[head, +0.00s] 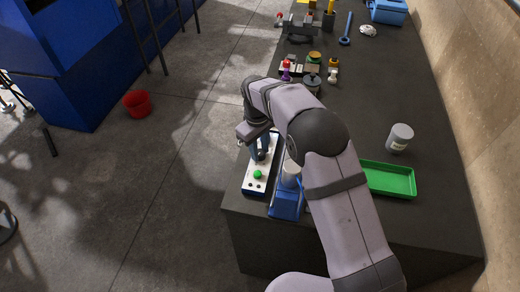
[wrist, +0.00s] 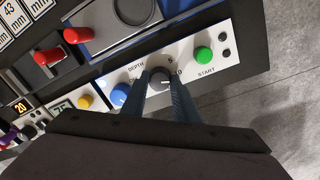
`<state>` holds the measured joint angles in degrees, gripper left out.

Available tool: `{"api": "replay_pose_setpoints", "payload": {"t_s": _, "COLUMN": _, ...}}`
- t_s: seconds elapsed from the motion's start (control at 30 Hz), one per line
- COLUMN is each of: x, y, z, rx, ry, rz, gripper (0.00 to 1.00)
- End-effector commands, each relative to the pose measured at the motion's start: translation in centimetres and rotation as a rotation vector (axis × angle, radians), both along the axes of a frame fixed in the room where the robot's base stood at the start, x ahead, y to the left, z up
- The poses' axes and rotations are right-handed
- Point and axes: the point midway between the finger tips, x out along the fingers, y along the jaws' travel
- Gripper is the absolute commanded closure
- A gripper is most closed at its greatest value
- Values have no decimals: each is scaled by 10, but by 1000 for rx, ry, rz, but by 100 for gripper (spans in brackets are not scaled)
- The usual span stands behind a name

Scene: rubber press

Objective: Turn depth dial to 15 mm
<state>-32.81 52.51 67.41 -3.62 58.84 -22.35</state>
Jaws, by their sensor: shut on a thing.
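The depth dial (wrist: 160,80) is a dark round knob with a small white mark, on a white panel (wrist: 228,68) lettered DEPTH and START. Numbers are printed around it; "5" and something like "10" show, and others are hidden by the fingers. The white mark seems to point right, but its exact reading is too small to tell. My gripper (wrist: 157,84) is shut on the dial, one blue-grey finger on each side. In the head view my gripper (head: 260,150) reaches down to the panel (head: 251,187) at the bench's left edge and mostly hides the dial.
A green START button (wrist: 204,55) is close to the right of the dial. A blue button (wrist: 119,94) and a yellow button (wrist: 86,102) are left. Red knobs (wrist: 78,35) stand on the press.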

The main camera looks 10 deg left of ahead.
Motion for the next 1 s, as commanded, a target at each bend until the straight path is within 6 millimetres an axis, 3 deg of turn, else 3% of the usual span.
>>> {"api": "replay_pose_setpoints", "payload": {"t_s": 0.6, "x": 3, "y": 2, "z": 2, "rx": 5, "ry": -7, "rz": -578, "gripper": 95}}
{"api": "replay_pose_setpoints", "payload": {"t_s": 1.0, "x": 4, "y": 1, "z": 2, "rx": 7, "ry": -7, "rz": -830, "gripper": 95}}
